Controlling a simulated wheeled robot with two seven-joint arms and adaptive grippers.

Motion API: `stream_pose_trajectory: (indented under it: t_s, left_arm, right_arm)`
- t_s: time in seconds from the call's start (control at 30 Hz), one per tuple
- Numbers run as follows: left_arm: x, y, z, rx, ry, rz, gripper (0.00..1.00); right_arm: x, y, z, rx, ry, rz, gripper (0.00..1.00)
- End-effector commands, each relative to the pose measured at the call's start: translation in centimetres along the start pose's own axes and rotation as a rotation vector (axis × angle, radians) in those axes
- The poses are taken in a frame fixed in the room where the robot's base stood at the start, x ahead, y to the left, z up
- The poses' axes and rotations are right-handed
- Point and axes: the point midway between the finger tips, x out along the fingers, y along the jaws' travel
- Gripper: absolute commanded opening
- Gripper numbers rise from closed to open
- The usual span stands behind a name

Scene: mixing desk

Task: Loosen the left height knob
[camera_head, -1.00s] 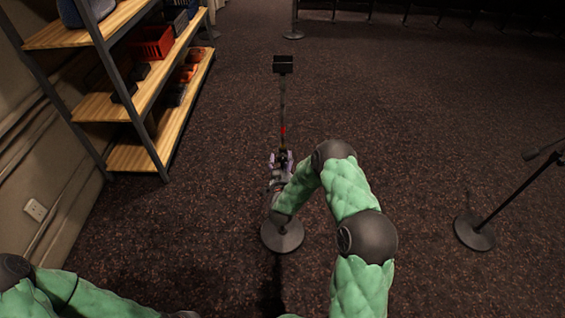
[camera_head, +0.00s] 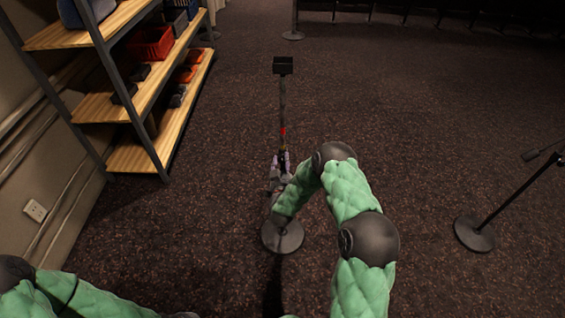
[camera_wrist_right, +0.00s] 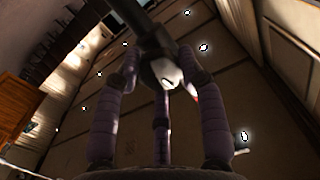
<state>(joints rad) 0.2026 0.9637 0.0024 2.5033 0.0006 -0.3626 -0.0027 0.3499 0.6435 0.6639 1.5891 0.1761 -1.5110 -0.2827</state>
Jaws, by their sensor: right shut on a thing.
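A stand with a round grey base (camera_head: 283,236), a thin upright pole (camera_head: 283,105) and a dark block on top (camera_head: 283,66) is in the middle of the head view. A red mark shows on the pole just above my right gripper (camera_head: 280,170). In the right wrist view my right gripper (camera_wrist_right: 165,75) has its purple-banded fingers closed around a dark knob with a pale, whitish face (camera_wrist_right: 167,74), by the dark pole. My right forearm hides part of the stand. My left arm shows only at the lower left; its gripper is out of view.
A wooden shelf unit (camera_head: 150,85) with a red crate (camera_head: 152,44) stands at the left by the wall. Another stand with a round base (camera_head: 474,233) and a slanted pole is at the right. The carpet between is clear.

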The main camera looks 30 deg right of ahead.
Motion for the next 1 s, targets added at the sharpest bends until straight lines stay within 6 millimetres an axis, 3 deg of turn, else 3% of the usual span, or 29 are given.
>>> stream_pose_trajectory:
  t_s: [1.0]
  left_arm:
    - [-0.45,0.16,0.02,0.000,0.000,0.000,0.00]
  right_arm:
    - [0.10,-0.16,-0.16,-0.950,0.004,0.000,0.07]
